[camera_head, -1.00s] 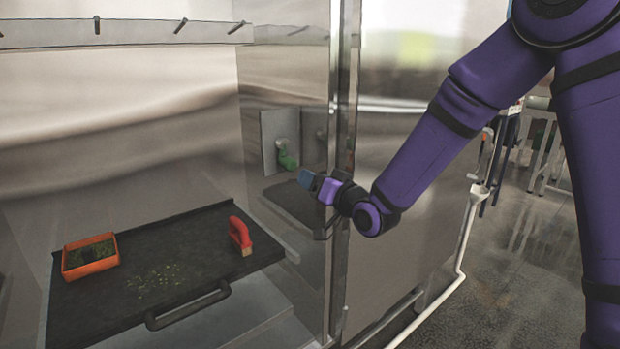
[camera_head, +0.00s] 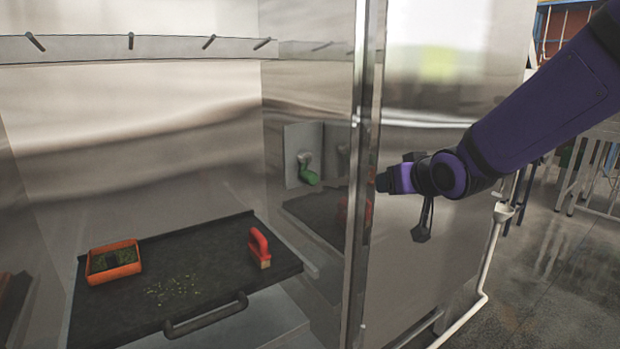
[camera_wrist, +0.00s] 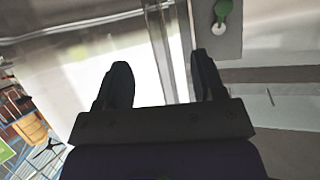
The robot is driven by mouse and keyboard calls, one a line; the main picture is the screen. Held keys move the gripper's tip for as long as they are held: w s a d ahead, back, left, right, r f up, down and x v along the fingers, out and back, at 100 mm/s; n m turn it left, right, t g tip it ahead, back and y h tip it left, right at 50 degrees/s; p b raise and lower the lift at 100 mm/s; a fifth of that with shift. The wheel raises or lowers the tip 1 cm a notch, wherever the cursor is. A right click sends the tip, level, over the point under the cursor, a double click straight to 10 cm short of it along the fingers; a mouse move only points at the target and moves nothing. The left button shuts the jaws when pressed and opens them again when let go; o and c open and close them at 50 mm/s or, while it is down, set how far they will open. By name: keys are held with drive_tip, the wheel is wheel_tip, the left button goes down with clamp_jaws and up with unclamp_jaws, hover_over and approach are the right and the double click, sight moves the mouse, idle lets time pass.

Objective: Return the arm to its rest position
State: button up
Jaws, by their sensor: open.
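My gripper (camera_head: 421,197) is in front of the cabinet's right outer steel panel, at the end of my purple arm. In the wrist view my gripper (camera_wrist: 160,82) shows two dark fingers spread apart with nothing between them. Steel surfaces and a vertical edge lie beyond the fingers. In the head view my arm comes in from the upper right. Whether the gripper touches the panel cannot be told.
The steel cabinet (camera_head: 440,270) holds a dark tray (camera_head: 215,265) with scattered bits, an orange container (camera_head: 132,268) and a red-handled tool (camera_head: 260,245). A green-handled switch (camera_head: 308,175) is on its inner wall. A white pipe (camera_head: 490,255) runs down the right side; open floor (camera_head: 560,270) lies beyond.

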drive_tip(key=s+d+r+m+g+h, duration=0.1)
drive_tip(key=s+d+g, duration=0.2)
drive_tip(key=s, duration=1.1)
drive_tip(key=s+d+r+m+g+h, duration=0.1)
drive_tip(key=s+d+g, duration=0.3)
drive_tip(key=s+d, duration=0.5)
drive_tip(key=s+r+h, duration=0.1)
drive_tip(key=s, duration=0.5)
drive_tip(key=shift+s+d+r+m, duration=0.2)
drive_tip(key=shift+s+r+m, duration=0.05)
drive_tip(key=shift+s+m, duration=0.05)
